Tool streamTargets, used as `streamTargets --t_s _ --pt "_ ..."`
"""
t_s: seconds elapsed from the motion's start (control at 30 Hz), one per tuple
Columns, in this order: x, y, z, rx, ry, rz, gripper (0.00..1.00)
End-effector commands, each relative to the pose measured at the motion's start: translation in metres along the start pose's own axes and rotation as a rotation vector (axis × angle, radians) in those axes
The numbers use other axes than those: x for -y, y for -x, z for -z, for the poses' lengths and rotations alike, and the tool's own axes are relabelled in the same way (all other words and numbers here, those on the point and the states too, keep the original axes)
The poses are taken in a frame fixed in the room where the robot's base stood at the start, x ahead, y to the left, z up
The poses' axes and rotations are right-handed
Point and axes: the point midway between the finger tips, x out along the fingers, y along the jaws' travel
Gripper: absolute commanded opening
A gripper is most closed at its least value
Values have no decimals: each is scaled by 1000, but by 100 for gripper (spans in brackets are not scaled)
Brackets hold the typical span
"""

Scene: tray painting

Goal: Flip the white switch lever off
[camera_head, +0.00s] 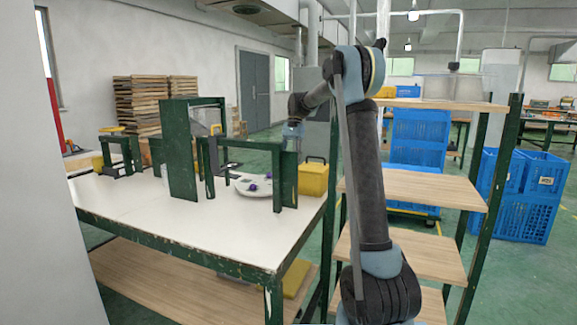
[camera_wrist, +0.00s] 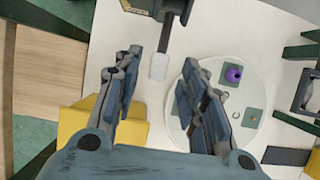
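I cannot make out the lever in the head view. My gripper (camera_wrist: 160,60) is open, with nothing between its two fingers. In the head view my gripper (camera_head: 292,134) hangs over the right end of the white table (camera_head: 245,229), near a dark green post.
A round white plate (camera_wrist: 246,76) with a purple object (camera_wrist: 234,74) and green squares lies right of my fingers; the plate also shows in the head view (camera_head: 243,190). A yellow box (camera_head: 313,179) stands at the table's right end. Green frames (camera_head: 178,150) rise from the table.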

Motion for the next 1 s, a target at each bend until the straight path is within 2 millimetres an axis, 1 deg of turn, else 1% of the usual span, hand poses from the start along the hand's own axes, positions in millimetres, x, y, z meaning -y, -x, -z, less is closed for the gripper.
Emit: streamTargets --t_s 0.3,0.5,0.6,0.7,1.0 --pt "1 59 2 0 -2 1 38" --pt "1 88 2 0 0 1 38" --pt "1 97 2 0 0 1 38" --pt "1 102 2 0 0 1 38" --pt "1 105 2 0 0 1 38"
